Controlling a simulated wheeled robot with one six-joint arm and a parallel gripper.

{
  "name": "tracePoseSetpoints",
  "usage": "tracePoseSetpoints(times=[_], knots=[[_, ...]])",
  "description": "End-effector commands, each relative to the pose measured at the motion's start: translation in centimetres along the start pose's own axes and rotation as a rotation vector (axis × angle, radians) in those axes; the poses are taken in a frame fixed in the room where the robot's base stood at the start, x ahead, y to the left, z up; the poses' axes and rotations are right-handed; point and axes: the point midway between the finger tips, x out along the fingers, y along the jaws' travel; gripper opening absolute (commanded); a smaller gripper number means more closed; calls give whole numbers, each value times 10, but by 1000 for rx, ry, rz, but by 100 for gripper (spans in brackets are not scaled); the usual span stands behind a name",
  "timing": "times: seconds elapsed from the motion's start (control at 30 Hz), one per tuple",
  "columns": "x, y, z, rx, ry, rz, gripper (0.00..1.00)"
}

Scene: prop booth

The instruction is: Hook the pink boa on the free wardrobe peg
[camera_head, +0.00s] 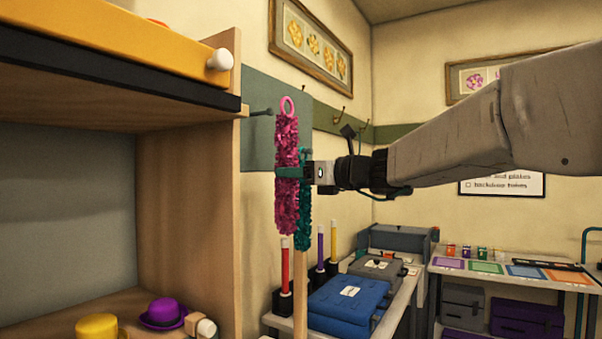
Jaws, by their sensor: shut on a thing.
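The pink boa (287,205) hangs upright with a pink loop (287,105) at its top. My gripper (288,173) is shut on it around its middle and reaches in from the right. A dark peg (262,112) sticks out near the upper side of the wooden wardrobe (190,215), just left of the boa's loop in the picture. The loop looks apart from this peg, though depth is hard to judge. A teal boa (305,215) shows just right of the pink one, partly hidden by it and my gripper; what holds it up is unclear.
A yellow-edged shelf (130,40) with a white knob is at upper left. A purple hat (163,313) and yellow hat (98,327) sit below. A wooden post (300,300) stands under the boas. Blue cases (348,303) are at lower middle. Hooks (338,116) line the green rail.

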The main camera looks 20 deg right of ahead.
Motion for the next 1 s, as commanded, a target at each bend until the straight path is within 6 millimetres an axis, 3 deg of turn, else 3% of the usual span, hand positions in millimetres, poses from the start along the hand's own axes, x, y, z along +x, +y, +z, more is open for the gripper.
tracePoseSetpoints(times=[1.0], knots=[[64,3,-5,1,-1,5,27]])
